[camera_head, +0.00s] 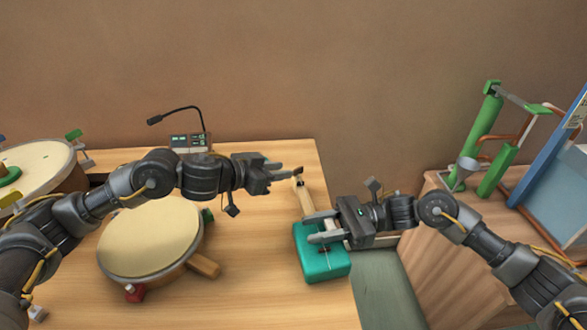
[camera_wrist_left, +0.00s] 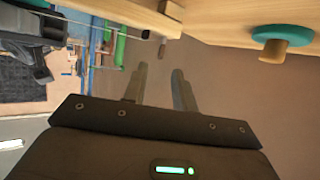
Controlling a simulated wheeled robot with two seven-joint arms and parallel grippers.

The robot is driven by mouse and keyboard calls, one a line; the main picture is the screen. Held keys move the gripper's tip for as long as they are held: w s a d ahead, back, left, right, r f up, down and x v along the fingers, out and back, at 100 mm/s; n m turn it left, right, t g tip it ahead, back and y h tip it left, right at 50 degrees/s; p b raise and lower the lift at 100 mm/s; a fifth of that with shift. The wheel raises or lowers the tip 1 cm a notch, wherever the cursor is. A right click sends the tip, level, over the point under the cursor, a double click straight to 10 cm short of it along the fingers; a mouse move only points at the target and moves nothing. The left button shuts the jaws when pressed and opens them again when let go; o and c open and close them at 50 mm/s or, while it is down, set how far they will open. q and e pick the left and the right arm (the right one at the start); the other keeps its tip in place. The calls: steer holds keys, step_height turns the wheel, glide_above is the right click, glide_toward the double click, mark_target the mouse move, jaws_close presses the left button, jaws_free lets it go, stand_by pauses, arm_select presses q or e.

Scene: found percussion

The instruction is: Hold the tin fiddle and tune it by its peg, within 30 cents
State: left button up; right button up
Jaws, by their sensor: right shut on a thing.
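The tin fiddle has a teal box body (camera_head: 322,262) and a pale wooden neck (camera_head: 305,198) pointing away toward the table's back edge. My right gripper (camera_head: 312,228) is shut on the fiddle where the neck meets the body. A small dark peg (camera_head: 292,174) sticks out to the left near the neck's far end. My left gripper (camera_head: 274,168) is open just left of the peg, close to it. In the left wrist view its two fingers (camera_wrist_left: 159,75) are apart with no object clearly between them. A wooden piece with a metal pin (camera_wrist_left: 145,20) lies beyond them at the top.
A round drum (camera_head: 150,238) lies on the wooden table left of the fiddle, below my left arm. A small tuner-like box with green displays (camera_head: 188,142) and a gooseneck stands behind. Another drum (camera_head: 40,165) is far left. Green tubes (camera_head: 487,130) stand on the right cabinet.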

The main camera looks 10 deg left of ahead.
mark_target(298, 171)
arm_select(q)
steer(key=shift+x, duration=2.65)
jaws_close()
